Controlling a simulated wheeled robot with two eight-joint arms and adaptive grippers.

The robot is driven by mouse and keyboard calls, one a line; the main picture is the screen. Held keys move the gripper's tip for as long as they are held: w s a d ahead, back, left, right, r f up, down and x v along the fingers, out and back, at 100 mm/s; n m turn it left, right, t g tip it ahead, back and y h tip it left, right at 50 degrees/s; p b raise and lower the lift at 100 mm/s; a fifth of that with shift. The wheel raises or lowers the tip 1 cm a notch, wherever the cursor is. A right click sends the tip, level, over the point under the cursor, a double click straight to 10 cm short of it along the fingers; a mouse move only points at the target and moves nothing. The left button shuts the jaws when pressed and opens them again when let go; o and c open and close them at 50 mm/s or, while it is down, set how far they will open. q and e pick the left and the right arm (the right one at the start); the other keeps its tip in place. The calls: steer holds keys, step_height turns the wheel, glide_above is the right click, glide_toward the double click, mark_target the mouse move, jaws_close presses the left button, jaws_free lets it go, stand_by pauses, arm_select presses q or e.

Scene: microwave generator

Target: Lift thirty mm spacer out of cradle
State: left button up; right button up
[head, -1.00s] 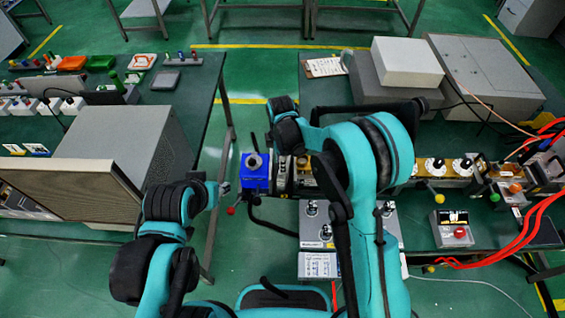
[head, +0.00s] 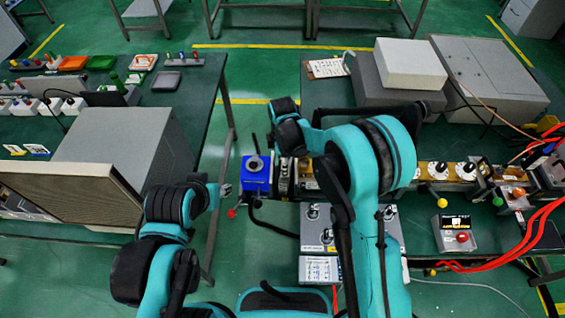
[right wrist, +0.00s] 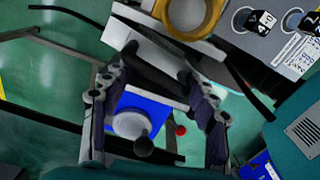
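A blue block (head: 256,176) stands at the left end of the bench line, with a grey round piece on its top. In the right wrist view the blue block (right wrist: 122,103) shows between my fingers, with the pale round piece (right wrist: 132,124) and a dark ball-ended rod on it. I cannot tell for sure which part is the thirty mm spacer or its cradle. My right gripper (right wrist: 155,158) is open, its fingers wide apart; I see nothing gripped.
A red ball knob (head: 231,213) is below the blue block. A grey box with knobs (head: 318,240) stands in front of the bench line. Green floor shows between the tables.

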step_height(320, 180, up, 12)
stand_by(0.4)
stand_by(0.4)
steer(key=s+d+r+m+t+b, duration=0.4)
steer(key=s+d+m, duration=0.6)
steer(key=d, duration=0.2)
steer(key=s+d+f+m+t+b, duration=0.1)
steer(key=s+d+f+m, duration=0.1)
steer(key=s+m, duration=0.3)
steer(key=s+d+f+m+t+b, duration=0.1)
steer(key=s+d+f+m+t, duration=0.1)
steer(key=s+d+m, duration=0.3)
steer(key=shift+s+d+f+b, duration=0.2)
steer(key=shift+f+b, duration=0.15)
steer(key=shift+f, duration=0.05)
